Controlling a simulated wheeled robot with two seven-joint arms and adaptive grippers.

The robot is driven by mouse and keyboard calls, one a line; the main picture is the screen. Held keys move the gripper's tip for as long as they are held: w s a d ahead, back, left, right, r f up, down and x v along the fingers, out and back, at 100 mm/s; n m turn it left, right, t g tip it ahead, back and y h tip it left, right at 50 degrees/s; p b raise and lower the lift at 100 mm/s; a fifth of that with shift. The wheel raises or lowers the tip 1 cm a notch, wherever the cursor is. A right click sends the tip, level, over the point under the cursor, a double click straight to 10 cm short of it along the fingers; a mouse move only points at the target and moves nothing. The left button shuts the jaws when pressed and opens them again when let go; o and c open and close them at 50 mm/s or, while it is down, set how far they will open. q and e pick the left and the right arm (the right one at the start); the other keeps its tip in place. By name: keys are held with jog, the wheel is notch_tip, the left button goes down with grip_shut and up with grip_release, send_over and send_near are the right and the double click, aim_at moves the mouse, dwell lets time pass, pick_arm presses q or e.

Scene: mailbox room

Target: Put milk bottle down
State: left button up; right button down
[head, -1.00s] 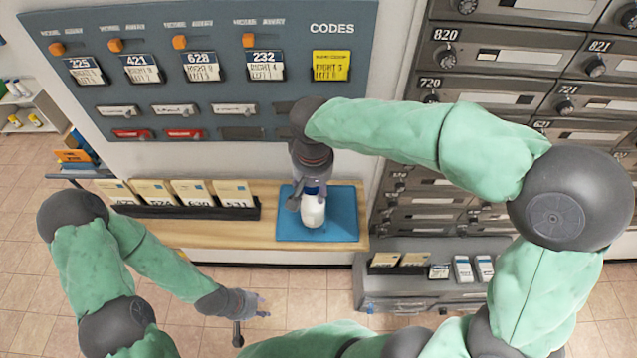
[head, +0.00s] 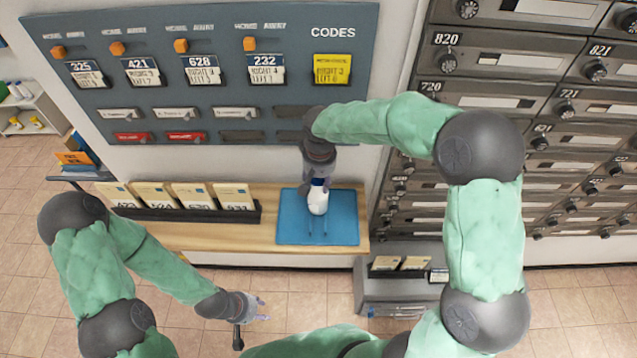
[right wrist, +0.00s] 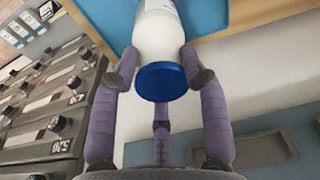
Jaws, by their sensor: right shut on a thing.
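The white milk bottle (head: 318,203) with its blue cap is in my right gripper (head: 317,186), over the blue mat (head: 291,228) on the wooden counter. In the right wrist view, the fingers of my right gripper (right wrist: 160,83) close around the bottle (right wrist: 158,38) near its blue cap (right wrist: 161,82). The bottle's far end is cut off there, and I cannot tell whether it touches the mat. My left gripper (head: 263,308) is empty, with its fingers apart, low in front of the counter.
A dark rack of cards (head: 190,214) stands left of the mat on the wooden counter (head: 200,237). The grey codes panel (head: 285,95) is on the wall behind. Dark mailboxes (head: 480,92) are at the right. A lower grey shelf (head: 395,290) with cards stands at front right.

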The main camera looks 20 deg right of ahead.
jog(key=shift+f, duration=0.75)
jog(key=shift+f, duration=0.2)
jog(key=c, duration=0.7)
grip_release()
jog(key=shift+c, duration=0.2)
jog(key=shift+o, duration=0.4)
jog(key=shift+r, duration=0.15)
